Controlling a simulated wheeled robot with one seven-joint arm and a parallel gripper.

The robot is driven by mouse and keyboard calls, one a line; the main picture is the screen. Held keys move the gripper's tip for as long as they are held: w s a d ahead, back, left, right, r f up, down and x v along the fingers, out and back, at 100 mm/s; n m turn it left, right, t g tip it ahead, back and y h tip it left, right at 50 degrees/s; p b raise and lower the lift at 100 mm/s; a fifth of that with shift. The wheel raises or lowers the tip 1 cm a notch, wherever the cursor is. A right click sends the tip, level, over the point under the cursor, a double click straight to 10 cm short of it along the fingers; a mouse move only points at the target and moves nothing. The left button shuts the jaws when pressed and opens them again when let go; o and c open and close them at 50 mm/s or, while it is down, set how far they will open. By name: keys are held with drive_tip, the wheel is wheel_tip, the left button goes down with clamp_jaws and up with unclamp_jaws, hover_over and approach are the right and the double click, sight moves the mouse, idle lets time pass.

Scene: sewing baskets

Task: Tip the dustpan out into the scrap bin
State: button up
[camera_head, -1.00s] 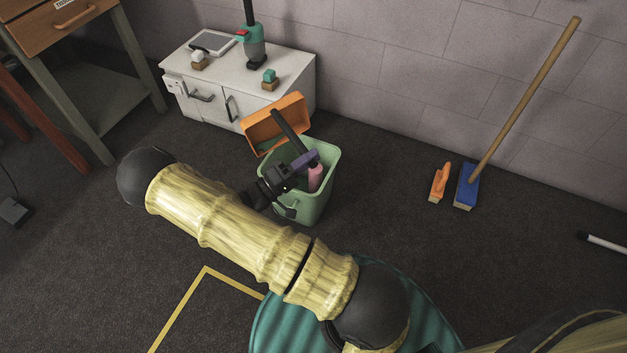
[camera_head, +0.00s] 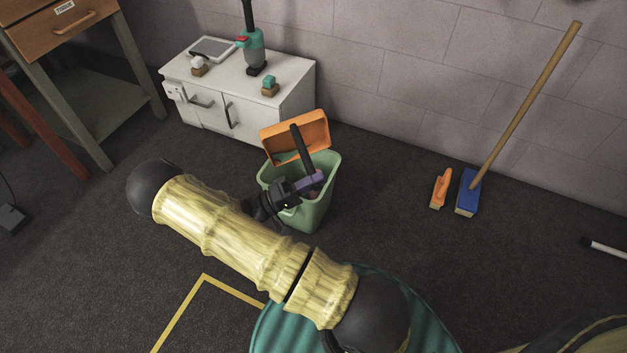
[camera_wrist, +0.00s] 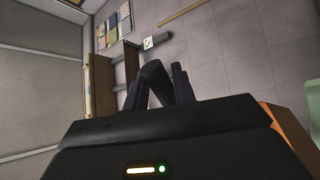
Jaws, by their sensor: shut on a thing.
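The orange dustpan (camera_head: 318,130) is held tilted steeply at the far rim of the green scrap bin (camera_head: 318,215). Its black handle (camera_head: 301,146) runs down to my gripper (camera_head: 310,183), which is shut on it over the bin's opening. In the wrist view the dark handle (camera_wrist: 155,80) stands between my two fingers, and orange of the dustpan (camera_wrist: 288,130) shows at the lower right. A small pinkish thing in the bin is mostly hidden by my gripper. I cannot tell whether any scraps are still on the pan.
A white cabinet (camera_head: 275,110) stands behind the bin, with a tablet, small blocks and a teal-and-black device (camera_head: 252,50) on top. A wooden workbench (camera_head: 60,35) is at left. A broom (camera_head: 467,190) and an orange brush (camera_head: 440,188) are by the wall. Floor between is clear.

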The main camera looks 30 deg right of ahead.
drive_tip(key=shift+s+d+r+t+y+p, duration=0.15)
drive_tip(key=shift+d+t+y+p, duration=0.35)
drive_tip(key=shift+d+y+p, duration=0.55)
idle(1.3)
drive_tip(key=shift+d+h, duration=0.25)
